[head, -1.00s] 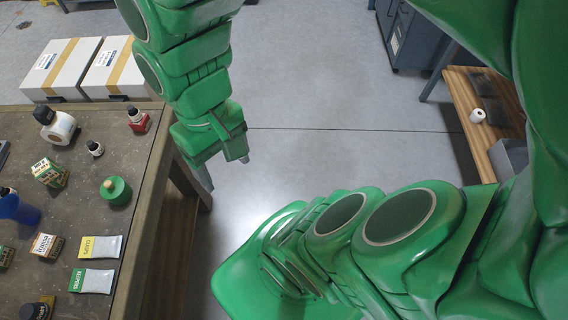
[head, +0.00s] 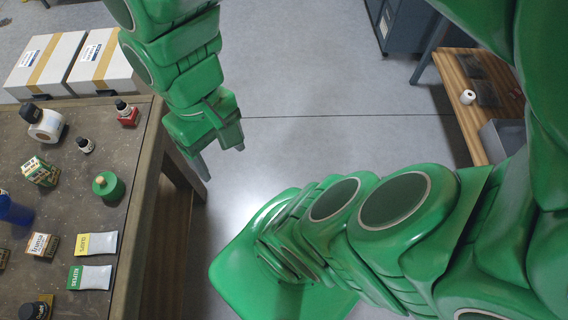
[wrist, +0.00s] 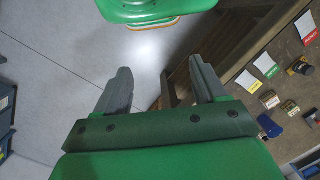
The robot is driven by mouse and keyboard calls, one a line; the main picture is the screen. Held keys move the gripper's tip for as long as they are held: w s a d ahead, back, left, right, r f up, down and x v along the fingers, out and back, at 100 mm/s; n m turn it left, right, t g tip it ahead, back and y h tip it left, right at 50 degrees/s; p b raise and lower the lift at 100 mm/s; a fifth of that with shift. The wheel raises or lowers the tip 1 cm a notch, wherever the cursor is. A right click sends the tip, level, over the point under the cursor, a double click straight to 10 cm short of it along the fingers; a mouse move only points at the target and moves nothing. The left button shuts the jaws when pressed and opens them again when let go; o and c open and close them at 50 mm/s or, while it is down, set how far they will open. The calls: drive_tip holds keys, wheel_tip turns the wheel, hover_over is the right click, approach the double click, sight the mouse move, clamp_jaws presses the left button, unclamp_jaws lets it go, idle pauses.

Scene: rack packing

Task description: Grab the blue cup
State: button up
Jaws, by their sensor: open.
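The blue cup (head: 14,210) lies on the workbench (head: 75,188) at the left edge of the head view, partly cut off by the frame. It also shows in the wrist view (wrist: 269,126) at the right, beside small boxes. My gripper (head: 222,160) hangs beyond the bench's right edge in the head view, over the floor and well apart from the cup. In the wrist view my gripper (wrist: 158,88) shows two spread fingers with nothing between them.
Near the cup are a small box (head: 43,246), a green-labelled box (head: 40,171), a green round container (head: 108,186) and two tubes (head: 97,244). Bottles and white cartons (head: 104,60) are farther back. A wooden shelf (head: 462,75) stands at right.

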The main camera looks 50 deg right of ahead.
drive_tip(key=o, duration=0.5)
drive_tip(key=shift+d+m+h, duration=0.3)
drive_tip(key=shift+d, duration=0.55)
drive_tip(key=shift+o, duration=0.2)
drive_tip(key=shift+r, duration=2.4)
drive_tip(key=w+n+t, duration=0.1)
drive_tip(key=w+t, duration=0.1)
drive_tip(key=w, duration=0.6)
drive_tip(key=w+a+n+t, duration=0.1)
drive_tip(key=w+a+t, duration=0.1)
drive_tip(key=w+a, duration=0.35)
drive_tip(key=w+a+n+t+y, duration=0.1)
drive_tip(key=w+a+n, duration=0.1)
drive_tip(key=w, duration=0.7)
drive_tip(key=w+a+n+t, duration=0.1)
drive_tip(key=w+a+t, duration=0.15)
drive_tip(key=w, duration=0.45)
drive_tip(key=n+t+y, duration=0.1)
drive_tip(key=n+y, duration=0.5)
drive_tip(key=y, duration=0.4)
hover_over(12, 206)
drive_tip(key=s+d, duration=0.2)
drive_tip(key=d, duration=0.1)
drive_tip(key=shift+t, duration=0.25)
wheel_tip(12, 206, down, 26)
drive_tip(key=shift+f, duration=0.1)
drive_tip(key=shift+x, duration=3.95)
